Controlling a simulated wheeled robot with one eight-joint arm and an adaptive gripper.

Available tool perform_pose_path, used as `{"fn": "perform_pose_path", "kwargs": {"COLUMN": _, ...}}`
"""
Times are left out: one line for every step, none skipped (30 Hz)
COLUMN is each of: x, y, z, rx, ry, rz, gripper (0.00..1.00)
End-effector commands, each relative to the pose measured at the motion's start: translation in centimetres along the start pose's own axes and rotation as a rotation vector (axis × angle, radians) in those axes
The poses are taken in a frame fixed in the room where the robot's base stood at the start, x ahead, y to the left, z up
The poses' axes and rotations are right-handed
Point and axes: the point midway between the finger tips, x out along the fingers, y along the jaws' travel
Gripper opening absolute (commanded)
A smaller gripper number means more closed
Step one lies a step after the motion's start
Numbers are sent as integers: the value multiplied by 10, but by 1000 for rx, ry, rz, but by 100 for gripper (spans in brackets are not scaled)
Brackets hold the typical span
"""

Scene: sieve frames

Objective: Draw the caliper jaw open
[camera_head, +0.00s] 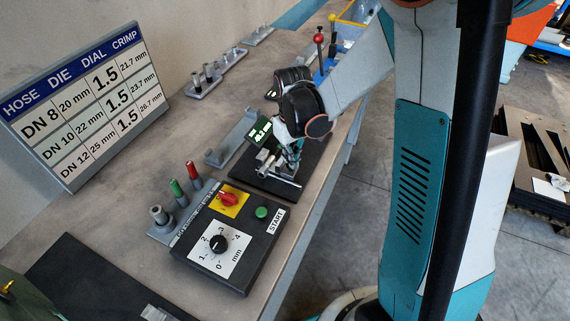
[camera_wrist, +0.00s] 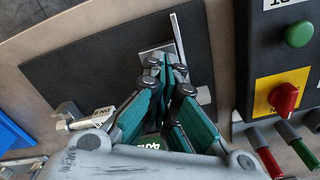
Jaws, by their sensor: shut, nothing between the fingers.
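The caliper lies on a black mat (camera_head: 247,184) on the workbench, mostly hidden by my gripper. Its lit green display (camera_head: 261,132) shows just left of my wrist, and a silver metal part (camera_head: 283,181) shows low on the mat. My gripper (camera_head: 293,163) points down over the caliper. In the wrist view my gripper (camera_wrist: 168,62) has its fingertips together, with nothing seen between them. A metal plate and a thin upright bar (camera_wrist: 178,40) stand right by the fingertips. I cannot tell whether they touch. The display (camera_wrist: 150,144) is partly hidden behind the fingers.
A control box (camera_head: 232,240) with a dial, red knob and green button stands close in front of the mat. Red and green pegs (camera_head: 184,180) stand beside it. A hose die chart (camera_head: 85,105) leans at the back left. A grey bracket (camera_head: 232,140) lies left of the mat.

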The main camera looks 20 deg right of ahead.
Motion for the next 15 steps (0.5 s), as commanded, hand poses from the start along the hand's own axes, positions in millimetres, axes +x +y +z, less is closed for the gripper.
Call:
{"fn": "perform_pose_path", "kwargs": {"x": 11, "y": -4, "z": 6, "rx": -4, "ry": -5, "rz": -8, "gripper": 0}}
{"fn": "perform_pose_path", "kwargs": {"x": 11, "y": -4, "z": 6, "rx": -4, "ry": -5, "rz": -8, "gripper": 0}}
{"fn": "perform_pose_path", "kwargs": {"x": 11, "y": -3, "z": 7, "rx": -4, "ry": -5, "rz": -8, "gripper": 0}}
{"fn": "perform_pose_path", "kwargs": {"x": 11, "y": -3, "z": 8, "rx": -5, "ry": -5, "rz": -8, "gripper": 0}}
{"fn": "perform_pose_path", "kwargs": {"x": 11, "y": -2, "z": 8, "rx": -5, "ry": -5, "rz": -8, "gripper": 0}}
{"fn": "perform_pose_path", "kwargs": {"x": 11, "y": -2, "z": 9, "rx": -5, "ry": -5, "rz": -8, "gripper": 0}}
{"fn": "perform_pose_path", "kwargs": {"x": 11, "y": -2, "z": 10, "rx": -5, "ry": -5, "rz": -8, "gripper": 0}}
{"fn": "perform_pose_path", "kwargs": {"x": 11, "y": -1, "z": 10, "rx": -5, "ry": -5, "rz": -8, "gripper": 0}}
{"fn": "perform_pose_path", "kwargs": {"x": 11, "y": -1, "z": 11, "rx": -4, "ry": -5, "rz": -8, "gripper": 0}}
{"fn": "perform_pose_path", "kwargs": {"x": 11, "y": 0, "z": 12, "rx": -4, "ry": -5, "rz": -8, "gripper": 0}}
{"fn": "perform_pose_path", "kwargs": {"x": 11, "y": 0, "z": 12, "rx": -4, "ry": -5, "rz": -8, "gripper": 0}}
{"fn": "perform_pose_path", "kwargs": {"x": 11, "y": 1, "z": 13, "rx": -4, "ry": -6, "rz": -8, "gripper": 0}}
{"fn": "perform_pose_path", "kwargs": {"x": 11, "y": 1, "z": 14, "rx": -4, "ry": -6, "rz": -8, "gripper": 0}}
{"fn": "perform_pose_path", "kwargs": {"x": 11, "y": 2, "z": 14, "rx": -4, "ry": -6, "rz": -7, "gripper": 0}}
{"fn": "perform_pose_path", "kwargs": {"x": 11, "y": 2, "z": 15, "rx": -4, "ry": -6, "rz": -7, "gripper": 0}}
